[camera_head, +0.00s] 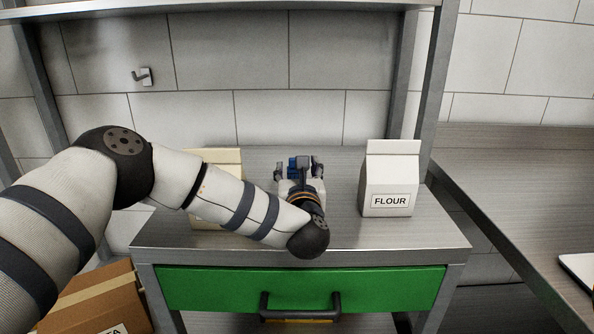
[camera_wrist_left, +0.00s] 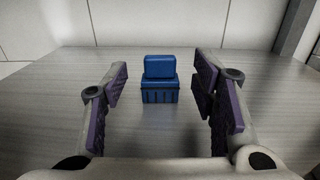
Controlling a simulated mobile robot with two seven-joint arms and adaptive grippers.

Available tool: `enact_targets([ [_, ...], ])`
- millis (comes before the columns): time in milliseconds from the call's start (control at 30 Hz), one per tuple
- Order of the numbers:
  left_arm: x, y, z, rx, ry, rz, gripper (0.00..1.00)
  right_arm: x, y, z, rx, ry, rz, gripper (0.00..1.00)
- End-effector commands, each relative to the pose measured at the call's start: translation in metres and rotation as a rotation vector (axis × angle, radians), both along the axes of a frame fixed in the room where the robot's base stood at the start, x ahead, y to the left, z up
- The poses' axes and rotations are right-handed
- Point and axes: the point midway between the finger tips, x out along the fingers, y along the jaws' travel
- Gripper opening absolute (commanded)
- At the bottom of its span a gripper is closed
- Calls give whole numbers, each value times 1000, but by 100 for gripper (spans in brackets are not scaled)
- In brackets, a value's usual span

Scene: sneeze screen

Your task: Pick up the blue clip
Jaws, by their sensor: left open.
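The blue clip (camera_wrist_left: 160,90) stands upright on the metal counter, centred between my left gripper's fingers and a little beyond or level with their tips in the left wrist view. It has a ribbed lower block and a smaller upper block. My left gripper (camera_wrist_left: 160,105) is open, with one purple-padded finger on each side and a gap to the clip. In the head view the clip (camera_head: 293,164) shows as a small blue patch, partly hidden by my left gripper (camera_head: 298,170). My right gripper is not in view.
A white flour carton (camera_head: 390,180) stands to the right on the counter (camera_head: 340,225). A cream carton (camera_head: 215,158) stands to the left, partly behind my left arm. A green drawer (camera_head: 215,288) with a dark handle is below. A shelf (camera_head: 230,6) runs overhead.

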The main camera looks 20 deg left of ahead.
Motion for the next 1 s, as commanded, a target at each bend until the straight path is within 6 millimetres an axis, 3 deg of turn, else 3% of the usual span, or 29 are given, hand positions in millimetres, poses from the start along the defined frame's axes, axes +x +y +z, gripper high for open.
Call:
enact_targets([
  [200,38,14,-4,1,4,2,53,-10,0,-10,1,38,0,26],
  [467,45,16,2,1,-2,0,53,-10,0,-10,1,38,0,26],
  [667,45,16,2,0,-2,0,13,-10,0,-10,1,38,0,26],
  [700,45,16,2,1,-2,0,9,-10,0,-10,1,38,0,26],
  [1000,45,16,3,0,-2,0,6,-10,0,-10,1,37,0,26],
])
